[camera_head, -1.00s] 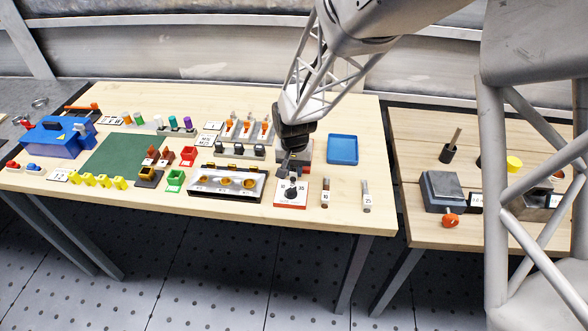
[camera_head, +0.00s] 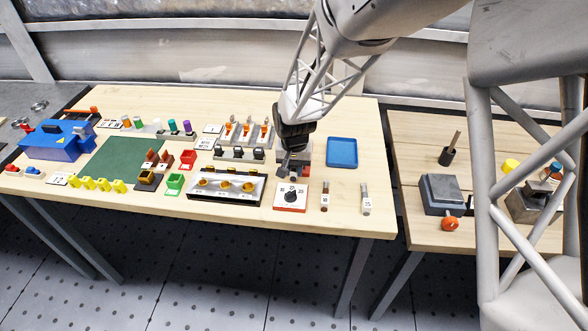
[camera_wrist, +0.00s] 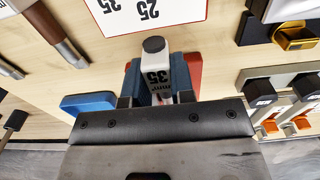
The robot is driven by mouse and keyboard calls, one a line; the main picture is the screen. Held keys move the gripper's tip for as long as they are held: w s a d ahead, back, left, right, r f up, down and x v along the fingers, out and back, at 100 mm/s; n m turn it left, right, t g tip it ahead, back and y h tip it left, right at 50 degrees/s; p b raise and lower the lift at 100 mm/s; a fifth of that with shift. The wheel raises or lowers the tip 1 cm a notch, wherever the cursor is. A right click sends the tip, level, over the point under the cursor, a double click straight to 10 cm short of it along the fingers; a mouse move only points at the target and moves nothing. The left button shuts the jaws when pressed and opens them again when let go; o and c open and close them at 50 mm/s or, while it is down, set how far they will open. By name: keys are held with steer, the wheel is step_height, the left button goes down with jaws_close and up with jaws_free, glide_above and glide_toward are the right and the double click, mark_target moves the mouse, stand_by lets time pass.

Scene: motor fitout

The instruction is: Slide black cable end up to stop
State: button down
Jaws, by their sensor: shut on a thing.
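My gripper (camera_wrist: 155,100) is shut on a short piece with a white sleeve marked 35 and mm², apparently the black cable end (camera_wrist: 155,66). Its round dark tip points toward the top of the wrist view. A dark blue-grey fixture (camera_wrist: 181,74) with a red base stands right around the cable end, on both sides of it. In the head view my gripper (camera_head: 293,165) is low over this fixture, behind the dial panel (camera_head: 281,205). The fixture's red and grey side (camera_head: 307,156) shows there. The stop and any gap to it cannot be made out.
Two cable pieces, a brown one (camera_head: 325,197) and a grey one (camera_head: 365,199), lie right of the dial panel. A blue tray (camera_head: 342,152) is behind them. Left are a tray with gold cups (camera_head: 227,186) and a row of black-topped parts (camera_head: 238,153). The table's right front corner is clear.

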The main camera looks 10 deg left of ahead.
steer(key=shift+w, duration=0.35)
steer(key=c, duration=0.9)
jaws_free()
steer(key=shift+r, duration=3.9)
